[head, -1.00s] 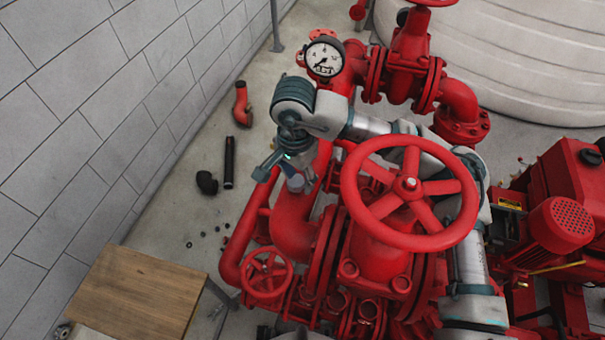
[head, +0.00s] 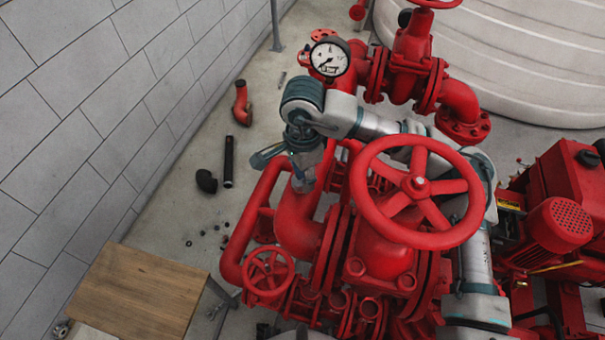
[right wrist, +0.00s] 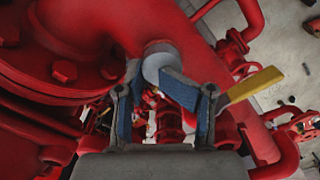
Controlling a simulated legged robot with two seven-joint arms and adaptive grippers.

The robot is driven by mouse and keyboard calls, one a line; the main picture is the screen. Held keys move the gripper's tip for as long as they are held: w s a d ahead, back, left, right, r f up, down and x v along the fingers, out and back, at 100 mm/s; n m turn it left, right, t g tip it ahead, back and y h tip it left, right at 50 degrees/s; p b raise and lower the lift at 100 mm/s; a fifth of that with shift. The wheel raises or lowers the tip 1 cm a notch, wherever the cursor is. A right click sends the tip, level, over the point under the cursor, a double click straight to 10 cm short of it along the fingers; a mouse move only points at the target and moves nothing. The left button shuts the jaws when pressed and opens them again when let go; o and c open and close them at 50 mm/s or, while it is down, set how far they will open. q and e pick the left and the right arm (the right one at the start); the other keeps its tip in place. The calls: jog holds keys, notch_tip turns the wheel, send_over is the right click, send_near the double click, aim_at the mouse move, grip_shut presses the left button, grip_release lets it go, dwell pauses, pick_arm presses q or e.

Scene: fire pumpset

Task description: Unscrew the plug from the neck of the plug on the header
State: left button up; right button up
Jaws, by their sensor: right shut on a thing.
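The plug (right wrist: 160,64) is a short light-grey cylinder on the red header (right wrist: 190,42) in the right wrist view. Its neck is mostly hidden behind the plug. My right gripper (right wrist: 153,78) has blue-padded fingers on both sides of the plug and is shut on it. In the head view my right gripper (head: 301,172) reaches down to the top of the red header pipe (head: 297,222), left of the large handwheel. The plug is mostly hidden by the fingers there. My left gripper is not in view.
A large red handwheel (head: 415,186) stands close to my right arm. A pressure gauge (head: 329,58) is behind the wrist. A yellow lever (right wrist: 255,85) lies near the right finger. A wooden table (head: 138,293) is at the lower left; loose pipe pieces lie on the floor.

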jog(key=shift+s, duration=0.1)
grip_shut()
jog(key=shift+s+d+r, duration=0.1)
jog(key=shift+s+d, duration=0.1)
jog(key=shift+w+n, duration=0.1)
jog(key=shift+n, duration=0.3)
jog(key=n, duration=0.3)
jog(key=shift+a+n, duration=0.1)
jog(key=shift+n, duration=0.3)
jog(key=n+b, duration=0.1)
jog(key=n, duration=0.3)
jog(key=shift+n, duration=0.3)
